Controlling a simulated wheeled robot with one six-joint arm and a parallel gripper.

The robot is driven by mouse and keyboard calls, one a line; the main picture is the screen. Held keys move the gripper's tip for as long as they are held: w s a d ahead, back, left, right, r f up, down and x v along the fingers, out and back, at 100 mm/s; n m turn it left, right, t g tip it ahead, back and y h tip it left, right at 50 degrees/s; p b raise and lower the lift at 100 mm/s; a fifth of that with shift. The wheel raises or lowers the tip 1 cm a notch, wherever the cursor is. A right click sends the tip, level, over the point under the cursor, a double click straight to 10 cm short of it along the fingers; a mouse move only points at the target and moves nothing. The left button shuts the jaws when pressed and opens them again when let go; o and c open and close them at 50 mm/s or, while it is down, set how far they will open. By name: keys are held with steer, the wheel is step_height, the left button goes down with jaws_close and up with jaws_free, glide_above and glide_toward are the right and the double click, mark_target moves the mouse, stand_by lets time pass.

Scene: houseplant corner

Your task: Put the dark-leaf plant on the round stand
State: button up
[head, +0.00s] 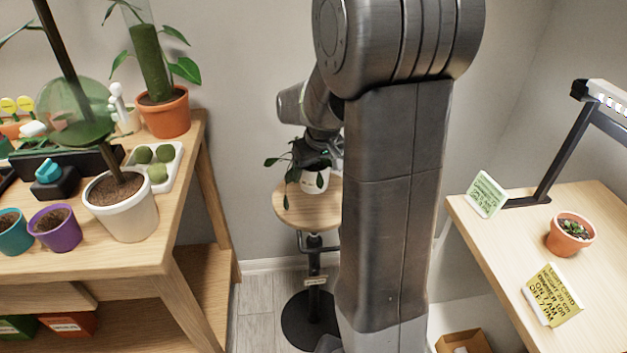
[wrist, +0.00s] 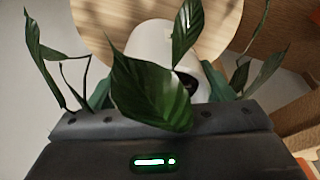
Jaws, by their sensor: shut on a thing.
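The dark-leaf plant (head: 315,181) is in a white pot over the round stand (head: 290,209), a pale wooden disc on a black post and base. My gripper (head: 316,160) is shut on the plant from above. I cannot tell whether the pot's bottom touches the disc or hangs just above it. The pot looks close to upright, toward the right part of the disc; my arm hides the disc's right edge. In the wrist view, glossy dark leaves (wrist: 150,88) cover much of the pot, with the stand's top (wrist: 100,22) beyond.
A wooden plant bench (head: 150,245) stands on the left with several pots, including a tall plant in a white pot (head: 122,215). A wooden table (head: 500,235) on the right holds a small terracotta pot (head: 570,234), cards and a lamp. A wall is close behind the stand.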

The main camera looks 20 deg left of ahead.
steer(key=shift+f, duration=1.45)
steer(key=shift+f+b, duration=0.2)
steer(key=shift+b, duration=0.1)
steer(key=o, duration=1.2)
steer(key=shift+r, duration=0.1)
steer(key=shift+r, duration=0.2)
steer(key=p+v, duration=0.2)
steer(key=v, duration=0.9)
steer(key=shift+s+d+r+p, duration=0.1)
steer(key=shift+r+p, duration=0.2)
steer(key=shift+r, duration=0.1)
